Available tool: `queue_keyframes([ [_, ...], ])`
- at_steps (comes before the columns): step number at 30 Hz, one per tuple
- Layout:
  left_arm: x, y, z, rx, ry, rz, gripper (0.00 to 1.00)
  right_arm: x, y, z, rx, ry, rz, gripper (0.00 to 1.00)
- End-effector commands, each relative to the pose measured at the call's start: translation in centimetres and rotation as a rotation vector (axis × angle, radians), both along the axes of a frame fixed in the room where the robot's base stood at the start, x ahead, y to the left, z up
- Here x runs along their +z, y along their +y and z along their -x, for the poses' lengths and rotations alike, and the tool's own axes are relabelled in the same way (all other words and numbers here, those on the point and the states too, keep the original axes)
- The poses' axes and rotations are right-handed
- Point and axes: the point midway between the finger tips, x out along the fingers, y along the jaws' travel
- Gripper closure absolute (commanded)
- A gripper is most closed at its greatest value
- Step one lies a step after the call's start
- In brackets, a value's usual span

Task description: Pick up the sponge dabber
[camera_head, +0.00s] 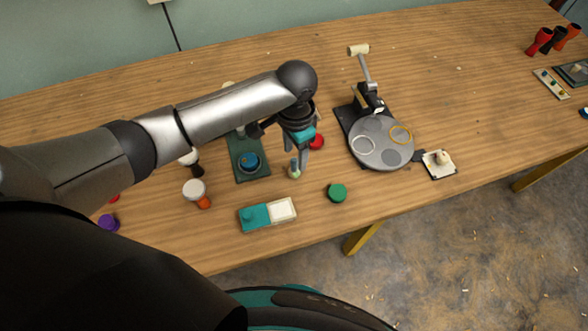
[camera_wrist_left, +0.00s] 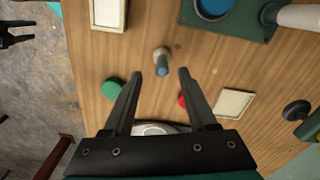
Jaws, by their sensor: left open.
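A small upright piece with a pale rounded lower part and a blue-grey stem, apparently the sponge dabber (camera_head: 294,172), stands on the wooden table. In the left wrist view the dabber (camera_wrist_left: 161,54) shows just beyond my fingertips, roughly centred between them. My left gripper (camera_head: 299,160) points down over it from the upper side. Its jaws (camera_wrist_left: 161,73) are apart with nothing held; I cannot tell whether a finger touches the dabber. A dark two-pronged shape, likely my right gripper (camera_wrist_left: 14,34), shows small at the left edge of the wrist view; its opening is unclear.
A green stand with a blue disc (camera_head: 249,161) is left of the dabber. A red disc (camera_head: 317,142) lies behind, a green disc (camera_head: 337,193) front right, a teal-and-white box (camera_head: 255,216) in front. A grey round plate (camera_head: 381,153) is right. The table's front edge is close.

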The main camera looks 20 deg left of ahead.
Motion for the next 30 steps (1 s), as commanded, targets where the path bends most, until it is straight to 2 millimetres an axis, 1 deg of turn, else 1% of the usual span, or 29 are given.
queue_keyframes([
  [10,-4.7,0.3,-0.1,-0.001,0.001,-0.001,0.42,-1.4,0.0,-0.4,0.000,-0.006,0.000,0.50],
  [13,-5.2,0.3,-0.1,-0.001,-0.001,-0.001,0.42,-1.5,0.0,-0.5,0.000,-0.008,-0.001,0.50],
  [20,-5.2,0.3,-0.1,-0.002,-0.001,-0.001,0.42,-1.4,0.0,-0.5,0.000,-0.008,-0.001,0.50],
  [30,-5.1,0.3,-0.1,-0.001,-0.001,0.000,0.80,-1.4,0.0,-0.6,0.000,-0.009,-0.001,0.50],
])
